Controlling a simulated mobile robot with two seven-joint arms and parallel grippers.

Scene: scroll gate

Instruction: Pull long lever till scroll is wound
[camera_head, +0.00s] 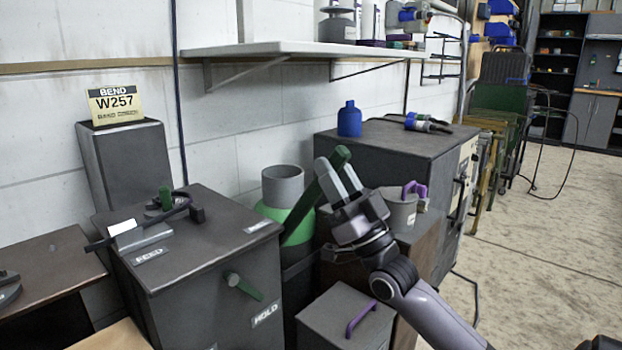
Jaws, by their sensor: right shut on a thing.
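A long green lever (300,216) slants up to the right beside the dark machine box. My right gripper (333,170) is shut on the lever near its upper end, and the fingers hide part of it. The dark machine box (205,258) bears the labels FEED and HOLD, and a short green handle (243,286) sits on its front by HOLD. On its top are a light grey block (141,236), a dark curved bar (176,207) and a green knob (166,198). I cannot make out the scroll clearly. My left gripper is not in view.
A grey cylinder with a green body (283,185) stands just behind the lever. A grey pot with a purple handle (399,210) is close right of my gripper. A grey box with a purple handle (340,322) is below. A shelf (300,49) hangs above. Open floor (540,270) lies right.

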